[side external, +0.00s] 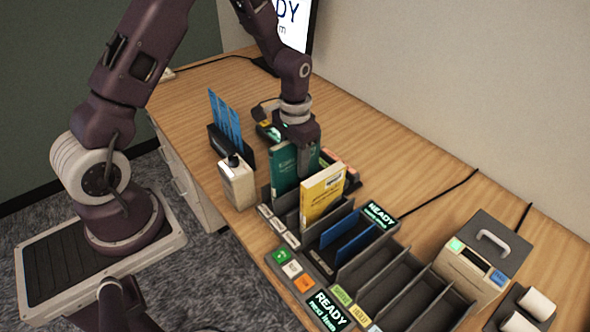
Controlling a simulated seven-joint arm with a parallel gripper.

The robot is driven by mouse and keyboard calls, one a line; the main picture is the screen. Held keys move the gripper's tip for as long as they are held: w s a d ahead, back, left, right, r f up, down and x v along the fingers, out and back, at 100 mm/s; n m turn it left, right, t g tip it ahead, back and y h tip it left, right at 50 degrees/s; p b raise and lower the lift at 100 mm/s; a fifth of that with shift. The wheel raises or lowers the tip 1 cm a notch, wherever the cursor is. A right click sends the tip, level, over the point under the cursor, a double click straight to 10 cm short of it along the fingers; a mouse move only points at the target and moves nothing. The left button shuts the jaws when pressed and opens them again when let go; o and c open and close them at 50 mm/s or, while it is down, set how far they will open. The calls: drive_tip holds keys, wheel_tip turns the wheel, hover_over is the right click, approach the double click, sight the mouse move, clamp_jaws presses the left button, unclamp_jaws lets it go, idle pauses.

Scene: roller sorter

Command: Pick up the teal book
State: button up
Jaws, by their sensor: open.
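The teal book (284,172) stands upright in a dark slot rack, behind and to the left of a yellow book (322,194). My gripper (303,148) points down at the top right of the teal book. It is open. One dark finger shows beside the book's upper edge; the other is hidden, so I cannot tell whether the fingers straddle the book or touch it.
The yellow book stands close in front of my gripper. A holder with blue cards (226,118) and a pale box (237,182) stand left. A printer-like box (468,272) stands right.

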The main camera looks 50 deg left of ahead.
drive_tip(key=shift+f, duration=0.25)
clamp_jaws()
idle(1.3)
